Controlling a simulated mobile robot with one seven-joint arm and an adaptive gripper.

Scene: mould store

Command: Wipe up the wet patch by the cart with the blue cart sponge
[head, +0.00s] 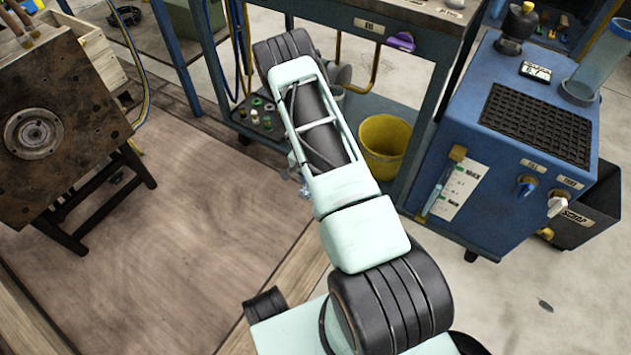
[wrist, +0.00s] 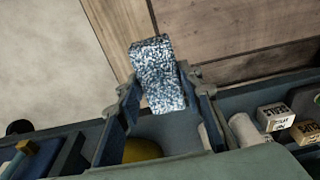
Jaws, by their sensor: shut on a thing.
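In the wrist view my gripper (wrist: 160,90) is shut on a blue-and-white speckled sponge (wrist: 157,72). The sponge sticks out beyond the fingertips, over the wooden floor boards. In the head view my arm hides most of the gripper, and only a small bluish bit shows beside the arm, by the lower shelf of the blue-grey cart (head: 455,78). I cannot make out a clear wet patch on the floor. A small dark spot (head: 545,305) lies on the pale floor at the lower right; I cannot tell if it is wet.
A yellow bucket (head: 385,143) and small parts stand on the cart's lower shelf. A blue machine (head: 520,130) stands to the right, with a dark bin (head: 583,220) behind. A rusty mould block (head: 55,120) on a dark stand is at left. The brown floor (head: 160,235) between is clear.

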